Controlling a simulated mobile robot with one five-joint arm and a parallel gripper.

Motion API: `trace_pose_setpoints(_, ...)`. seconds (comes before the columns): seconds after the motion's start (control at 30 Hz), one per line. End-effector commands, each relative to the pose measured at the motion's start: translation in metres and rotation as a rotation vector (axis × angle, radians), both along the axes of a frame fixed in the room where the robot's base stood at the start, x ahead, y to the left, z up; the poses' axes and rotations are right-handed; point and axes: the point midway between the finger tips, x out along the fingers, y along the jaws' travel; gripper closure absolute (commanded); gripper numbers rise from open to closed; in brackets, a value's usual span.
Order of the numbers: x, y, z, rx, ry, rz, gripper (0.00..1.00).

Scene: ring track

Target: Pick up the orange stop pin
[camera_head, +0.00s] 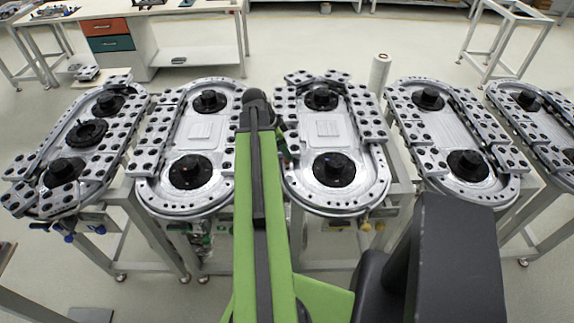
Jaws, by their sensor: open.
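I cannot make out the orange stop pin for certain. A small reddish-orange spot (286,156) shows at the left edge of the middle ring track (337,204), right beside my arm. It is too small to tell what it is. My green arm reaches forward between two ring tracks. The end of my arm, with my gripper (285,144), shows only as a small dark shape right of the arm, over the middle track's left edge. It is open and seems empty. My arm hides much of this place.
Other ring tracks stand on both sides: one left of my arm (205,207), one far left (40,208), one at right (490,193) and one at the far right edge (556,160). A white workbench (180,57) with drawers stands behind. Open floor lies between.

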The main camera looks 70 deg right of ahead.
Motion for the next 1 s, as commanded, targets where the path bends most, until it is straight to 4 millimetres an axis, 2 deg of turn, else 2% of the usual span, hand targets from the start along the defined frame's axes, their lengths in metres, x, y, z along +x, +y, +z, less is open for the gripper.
trace_pose_setpoints(0.03,-0.0023,-0.0017,-0.0143,0.000,0.000,-0.001,0.53)
trace_pose_setpoints(0.3,-0.0040,-0.0027,-0.0118,0.000,0.000,0.000,0.55)
trace_pose_setpoints(0.6,-0.0037,-0.0025,-0.0118,0.000,0.000,0.000,0.94)
trace_pose_setpoints(0.67,-0.0036,-0.0024,-0.0118,0.000,0.000,0.000,1.00)
trace_pose_setpoints(1.0,-0.0034,-0.0023,-0.0115,0.000,0.000,0.001,1.00)
